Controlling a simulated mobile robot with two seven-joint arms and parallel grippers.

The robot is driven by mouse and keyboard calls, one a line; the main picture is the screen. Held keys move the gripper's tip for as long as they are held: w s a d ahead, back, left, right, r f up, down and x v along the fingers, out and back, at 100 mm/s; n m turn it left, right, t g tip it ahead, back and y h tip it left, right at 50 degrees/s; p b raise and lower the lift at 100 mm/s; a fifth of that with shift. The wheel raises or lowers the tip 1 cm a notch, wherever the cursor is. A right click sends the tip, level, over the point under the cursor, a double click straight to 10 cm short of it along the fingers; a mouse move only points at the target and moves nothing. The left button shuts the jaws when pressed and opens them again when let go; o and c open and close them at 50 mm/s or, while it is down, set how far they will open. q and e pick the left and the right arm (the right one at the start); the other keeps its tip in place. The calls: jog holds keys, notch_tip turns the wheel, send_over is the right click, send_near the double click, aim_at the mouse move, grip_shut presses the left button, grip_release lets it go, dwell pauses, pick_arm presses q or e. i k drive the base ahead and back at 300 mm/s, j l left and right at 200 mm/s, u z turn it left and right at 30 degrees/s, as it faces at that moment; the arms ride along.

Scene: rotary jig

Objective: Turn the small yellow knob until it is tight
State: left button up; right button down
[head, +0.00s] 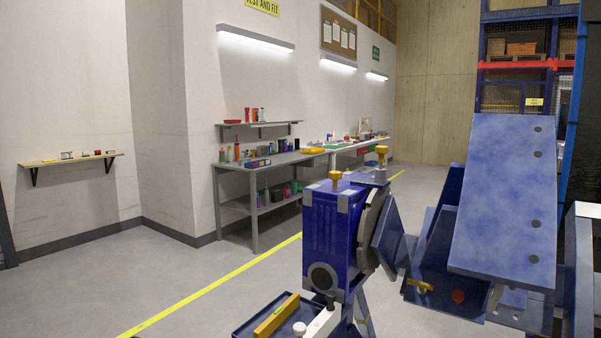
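A small yellow knob (335,178) stands upright on top of the blue gearbox-like housing (328,229) of the rotary jig. A second yellow knob (381,153) stands a little higher, on a grey bracket at the housing's right top edge. The frame does not show which one the task means, or how tight either is. A yellow handle-like piece (420,285) lies lower, on the jig's blue bracket. A round grey flange (371,232) joins the housing to the tilted blue plate (505,190) at right. Neither of my grippers is in view.
A dark tray (243,331) with a yellow bar (276,315) sits below the housing, beside a white bar (322,324) with a dark knob. Workbenches (235,168) and a wall shelf (68,160) stand farther back. The floor at left is clear.

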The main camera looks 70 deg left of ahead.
aim_at(334, 175)
jog(key=u, duration=2)
jog(key=z, duration=0.8)
jog(key=j+z, duration=0.3)
jog(key=z, duration=0.15)
jog(key=j+z, duration=0.4)
jog(key=k+j+z, duration=0.2)
jog(key=j, duration=0.15)
jog(key=j+z, duration=0.25)
jog(key=j, duration=0.1)
